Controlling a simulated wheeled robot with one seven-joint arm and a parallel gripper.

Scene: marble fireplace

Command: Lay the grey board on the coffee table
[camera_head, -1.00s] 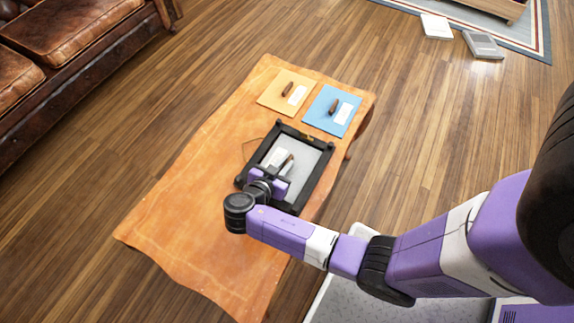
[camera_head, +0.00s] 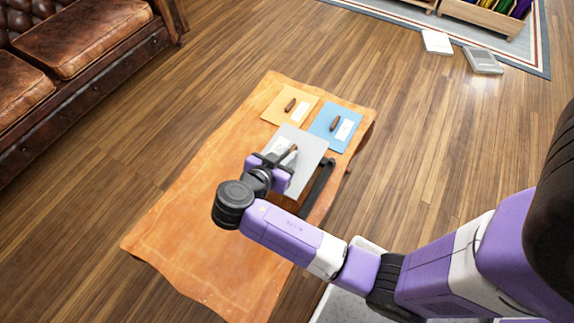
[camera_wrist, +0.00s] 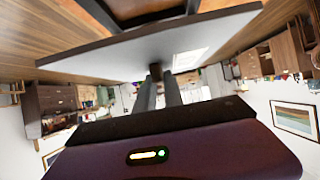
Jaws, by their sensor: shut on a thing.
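The grey board (camera_head: 311,146) is a flat square with a white label and a brown handle, as the head view shows. My gripper (camera_head: 291,153) is shut on the handle and holds the board up over the black frame. In the wrist view the board (camera_wrist: 110,56) hangs beyond my gripper (camera_wrist: 157,82), apart from the surface behind it. The coffee table (camera_head: 190,225) has an orange-brown leather-like top. Part of the board is hidden behind my wrist in the head view.
The black frame (camera_head: 319,189) lies on the table under the board, partly hidden. A yellow board (camera_head: 277,107) and a blue board (camera_head: 326,134) lie at the table's far end. The near left of the tabletop is clear. A leather sofa (camera_head: 85,42) stands at left.

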